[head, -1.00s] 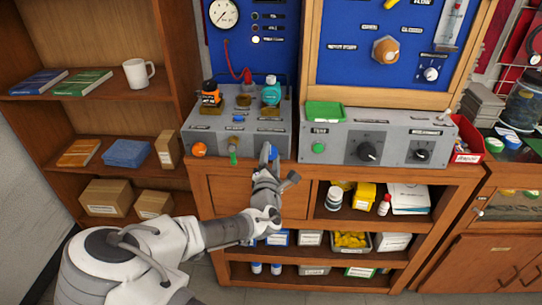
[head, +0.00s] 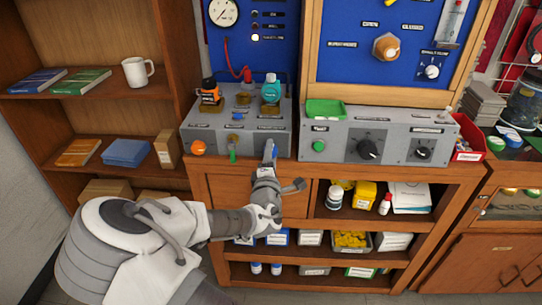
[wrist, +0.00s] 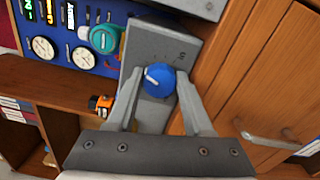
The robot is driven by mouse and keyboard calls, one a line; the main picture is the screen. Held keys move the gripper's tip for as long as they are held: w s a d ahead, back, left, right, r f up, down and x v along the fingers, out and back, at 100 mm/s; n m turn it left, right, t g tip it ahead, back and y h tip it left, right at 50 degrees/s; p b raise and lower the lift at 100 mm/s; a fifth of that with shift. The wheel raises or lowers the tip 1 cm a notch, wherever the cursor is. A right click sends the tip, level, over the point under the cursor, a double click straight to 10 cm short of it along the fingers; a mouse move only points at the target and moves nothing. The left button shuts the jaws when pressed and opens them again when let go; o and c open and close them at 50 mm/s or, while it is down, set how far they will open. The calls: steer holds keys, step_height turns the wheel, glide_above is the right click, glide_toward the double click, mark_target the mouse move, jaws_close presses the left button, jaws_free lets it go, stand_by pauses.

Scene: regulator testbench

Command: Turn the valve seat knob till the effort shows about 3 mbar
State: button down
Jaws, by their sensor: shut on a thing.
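A round blue knob (wrist: 159,80) with a white pointer line sits on the front of the grey test unit (wrist: 187,38). The line slants, pointing to the upper left in the wrist view. I cannot read any label that names it as the valve seat knob. My gripper (wrist: 160,74) has one finger on each side of the knob and is shut on it. In the head view my gripper (head: 270,154) is at the right end of the front of the grey unit (head: 205,140) and mostly hides the knob. I cannot make out an effort reading.
An orange knob (head: 198,148) and a green fitting (head: 232,156) are on the same front, to the left. A white gauge (head: 223,13) is on the blue panel above. A second grey box with black dials (head: 368,149) stands close on the right.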

steer(key=shift+f+m+b, duration=0.2)
steer(key=shift+m+b, duration=2.65)
steer(key=shift+m, duration=3.45)
steer(key=shift+a, duration=0.1)
steer(key=shift+c, duration=1.4)
jaws_free()
